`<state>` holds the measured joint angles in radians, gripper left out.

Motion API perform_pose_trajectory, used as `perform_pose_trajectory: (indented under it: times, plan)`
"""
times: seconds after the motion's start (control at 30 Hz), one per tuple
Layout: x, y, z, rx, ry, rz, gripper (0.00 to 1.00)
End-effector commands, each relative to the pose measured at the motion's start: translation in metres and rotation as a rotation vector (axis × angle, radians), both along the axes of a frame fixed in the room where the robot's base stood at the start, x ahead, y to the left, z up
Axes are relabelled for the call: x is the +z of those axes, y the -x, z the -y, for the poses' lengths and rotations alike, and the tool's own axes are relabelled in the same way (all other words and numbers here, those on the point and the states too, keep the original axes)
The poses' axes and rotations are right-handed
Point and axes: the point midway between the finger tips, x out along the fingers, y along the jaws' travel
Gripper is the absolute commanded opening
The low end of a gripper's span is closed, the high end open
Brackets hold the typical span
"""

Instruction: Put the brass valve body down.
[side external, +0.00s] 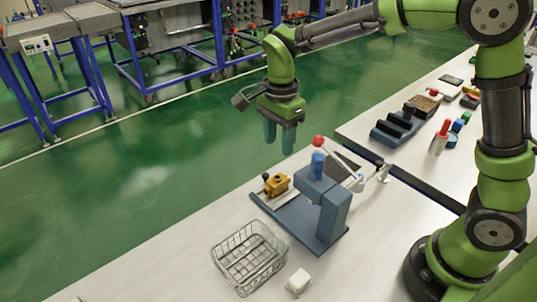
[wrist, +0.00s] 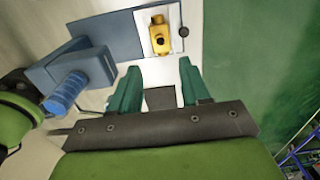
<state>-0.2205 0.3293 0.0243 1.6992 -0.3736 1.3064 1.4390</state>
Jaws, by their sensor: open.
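The brass valve body (side external: 276,185) sits on a pale plate at the left end of the blue press's base (side external: 290,220). In the wrist view the brass valve body (wrist: 159,38) lies on the white plate (wrist: 173,14), beyond my fingertips and apart from them. My gripper (side external: 279,143) is open and empty, hanging in the air above the valve body with its green fingers pointing down. In the wrist view my gripper (wrist: 159,68) has its two fingers wide apart with nothing between them.
The blue press (side external: 335,210) with a red-knobbed lever (side external: 318,141) stands right of the valve body. A black knob (wrist: 184,32) is beside the plate. A wire basket (side external: 248,258) and a white block (side external: 298,281) are in front. Trays and small parts lie on the back-right table.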

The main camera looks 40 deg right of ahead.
Motion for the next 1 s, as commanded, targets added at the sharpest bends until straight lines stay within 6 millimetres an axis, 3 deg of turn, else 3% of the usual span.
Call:
perform_pose_trajectory:
  times: [0.17, 0.4, 0.6, 0.7, 1.0]
  plan:
    - [0.035, 0.024, 0.015, 0.172, -0.037, 0.095, 0.47]
    - [0.083, 0.095, 0.047, 0.640, -0.017, 0.365, 0.47]
    - [0.091, 0.146, 0.061, 0.970, 0.111, 0.560, 0.47]
    - [0.089, 0.160, 0.065, 1.073, 0.174, 0.615, 0.47]
    - [0.086, 0.170, 0.067, 1.159, 0.229, 0.652, 0.47]
